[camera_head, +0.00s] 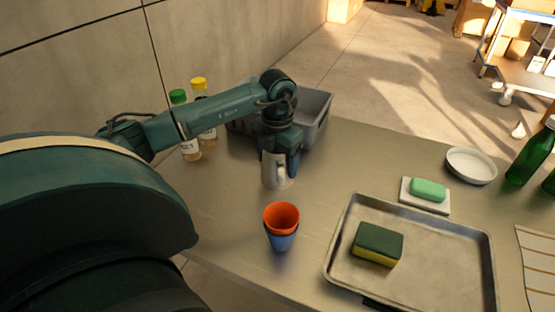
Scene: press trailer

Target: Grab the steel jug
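The steel jug (275,181) stands upright on the table, left of centre and behind the cups. My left gripper (279,160) points down over it from above, with its fingers at the jug's upper part. The gripper and wrist hide the jug's top and rim. I cannot tell whether the fingers are closed on the jug or only around it. My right gripper is not in view.
Stacked orange and blue cups (281,224) stand just in front of the jug. A grey bin (318,112) and two capped bottles (190,138) are behind it. A metal tray (440,262) with a sponge (377,245), soap (428,190), a white dish (471,166) and green bottles (533,155) are right.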

